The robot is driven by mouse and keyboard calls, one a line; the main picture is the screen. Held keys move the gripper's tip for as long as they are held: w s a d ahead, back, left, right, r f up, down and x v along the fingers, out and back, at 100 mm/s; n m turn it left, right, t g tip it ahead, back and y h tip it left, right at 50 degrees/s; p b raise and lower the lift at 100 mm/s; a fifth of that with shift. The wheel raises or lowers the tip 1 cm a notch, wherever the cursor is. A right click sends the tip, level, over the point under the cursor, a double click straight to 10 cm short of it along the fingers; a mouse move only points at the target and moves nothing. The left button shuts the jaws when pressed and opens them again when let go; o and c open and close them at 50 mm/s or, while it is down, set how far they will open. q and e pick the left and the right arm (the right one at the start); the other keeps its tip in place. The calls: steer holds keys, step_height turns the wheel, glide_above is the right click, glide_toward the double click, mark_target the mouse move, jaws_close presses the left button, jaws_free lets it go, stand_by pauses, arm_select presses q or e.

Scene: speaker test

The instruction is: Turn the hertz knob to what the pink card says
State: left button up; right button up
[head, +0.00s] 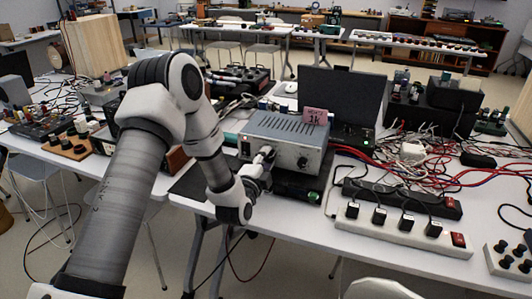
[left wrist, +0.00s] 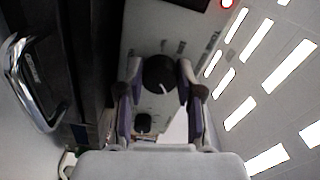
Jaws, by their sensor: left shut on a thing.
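The grey metal signal box (head: 285,128) stands on the white table. A pink card (head: 315,117) stands on its top; its large line reads "1k", and the smaller line above is hard to read. My left gripper (head: 266,155) is at the box's front panel. In the left wrist view a round black knob (left wrist: 159,73) sits between the fingers of my left gripper (left wrist: 160,82), which is shut on it. Its white pointer mark points down and slightly right in that view. The scale marks around it are too small to read. My right gripper is not in view.
A smaller black knob (left wrist: 143,122) sits close to the fingers. Another knob (head: 302,162) is at the panel's right. Red and blue cables (head: 375,160) run from the right. A white power strip (head: 400,228) with plugs lies at the front right.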

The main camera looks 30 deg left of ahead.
arm_select(q)
steer(key=shift+r+m+p, duration=0.1)
steer(key=shift+m+p, duration=0.45)
steer(key=shift+m, duration=0.25)
steer(key=o, duration=1.2)
steer(key=shift+c, duration=0.2)
steer(key=v, duration=1.2)
steer(key=shift+d, duration=0.1)
